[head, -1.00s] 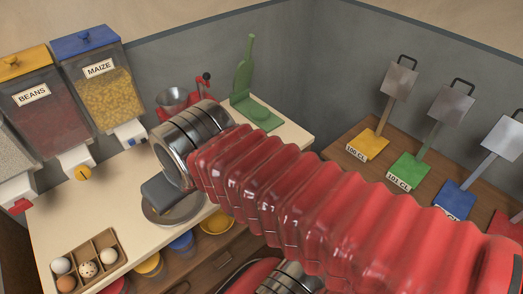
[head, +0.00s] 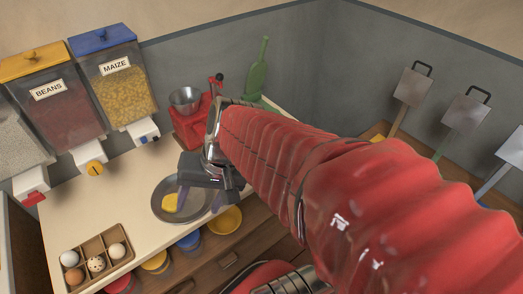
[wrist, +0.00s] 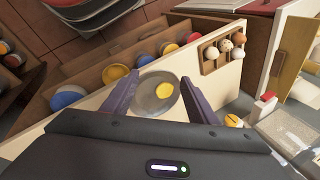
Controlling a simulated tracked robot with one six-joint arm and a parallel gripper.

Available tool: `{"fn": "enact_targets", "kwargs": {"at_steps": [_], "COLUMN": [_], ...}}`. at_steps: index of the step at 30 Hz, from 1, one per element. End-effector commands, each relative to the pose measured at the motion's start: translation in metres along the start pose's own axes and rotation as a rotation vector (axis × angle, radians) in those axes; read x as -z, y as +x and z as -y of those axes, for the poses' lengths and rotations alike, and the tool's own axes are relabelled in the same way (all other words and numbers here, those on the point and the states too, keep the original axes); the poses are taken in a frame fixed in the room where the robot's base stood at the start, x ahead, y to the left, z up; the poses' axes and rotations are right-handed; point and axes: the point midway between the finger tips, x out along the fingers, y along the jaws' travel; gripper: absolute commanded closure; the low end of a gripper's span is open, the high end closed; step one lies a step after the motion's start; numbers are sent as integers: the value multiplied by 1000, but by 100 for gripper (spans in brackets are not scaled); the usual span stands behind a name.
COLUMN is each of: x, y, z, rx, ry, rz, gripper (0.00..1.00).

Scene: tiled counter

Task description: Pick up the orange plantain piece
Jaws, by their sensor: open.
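The orange plantain piece looks yellow-orange and lies in a round grey dish (head: 160,212) on the pale counter. In the head view the plantain piece (head: 170,202) shows just left of my gripper (head: 198,205), which partly covers the dish. In the wrist view the plantain piece (wrist: 164,90) sits between and beyond the two spread fingers of my gripper (wrist: 161,105). The dish (wrist: 146,101) surrounds it there. My gripper is open and empty. Its exact height above the dish is hard to tell.
An egg tray (head: 98,258) stands on the counter's front left. Bean (head: 62,105) and maize (head: 115,85) dispensers stand behind. A red grinder (head: 190,122) is behind my gripper. Coloured bowls, one yellow (head: 225,220), sit below the counter's front edge.

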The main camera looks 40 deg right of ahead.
Motion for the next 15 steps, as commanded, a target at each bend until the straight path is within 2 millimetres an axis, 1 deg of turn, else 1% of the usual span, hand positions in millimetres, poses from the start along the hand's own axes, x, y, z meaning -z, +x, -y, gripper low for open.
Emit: {"fn": "enact_targets", "kwargs": {"at_steps": [1, 3, 8, 11, 15], "x": [4, 10, 28, 42, 66], "y": [6, 13, 25, 31, 37], "z": [-5, -9, -19, -27, -43], "rx": [23, 65, 170, 243, 353], "ry": [87, 201, 470, 637, 875], "rz": [24, 54, 107, 131, 152], "gripper": [47, 47, 47, 47, 47]}}
